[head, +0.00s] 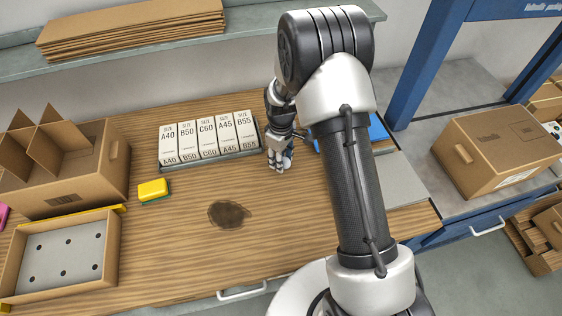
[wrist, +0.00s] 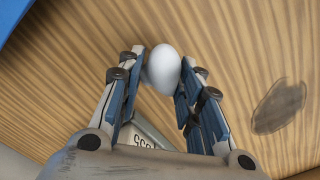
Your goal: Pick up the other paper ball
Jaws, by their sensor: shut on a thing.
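In the head view my gripper (head: 278,160) points down near the tabletop, just right of the tray of size boxes. The ball is mostly hidden by the fingers there. I cannot tell whether it touches the wooden table. No other paper ball shows clearly.
A tray (head: 212,163) of labelled size boxes stands left of my gripper. A yellow and green sponge (head: 153,190), a dark stain (head: 229,214), a divided carton (head: 85,175) and a shallow box (head: 108,262) are further left. A closed carton (head: 497,150) stands right.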

